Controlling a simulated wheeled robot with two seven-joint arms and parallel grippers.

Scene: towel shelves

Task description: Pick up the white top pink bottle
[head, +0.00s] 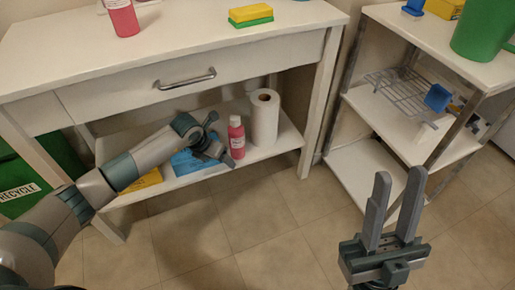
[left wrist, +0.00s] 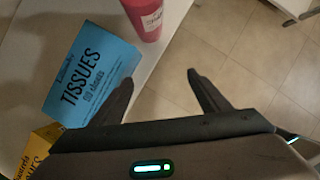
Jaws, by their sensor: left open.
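A pink bottle (head: 237,140) with a pale top stands upright on the lower shelf of the table, left of a paper roll. It also shows in the left wrist view (left wrist: 146,20), with its top cut off by the frame edge. Another pink bottle (head: 123,19) stands on the tabletop, its top out of frame. My left gripper (head: 217,152) reaches into the lower shelf space, just left of the shelf bottle. In the left wrist view its fingers (left wrist: 198,82) are apart and empty, short of the bottle. My right gripper (head: 399,178) is open and empty over the floor.
A blue tissue box (head: 188,163) and a yellow box (head: 146,180) lie on the lower shelf. A paper roll (head: 264,118) stands right of the bottle. A sponge (head: 250,15) is on the tabletop. A rack with shelves (head: 365,170) stands right. The floor in front is clear.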

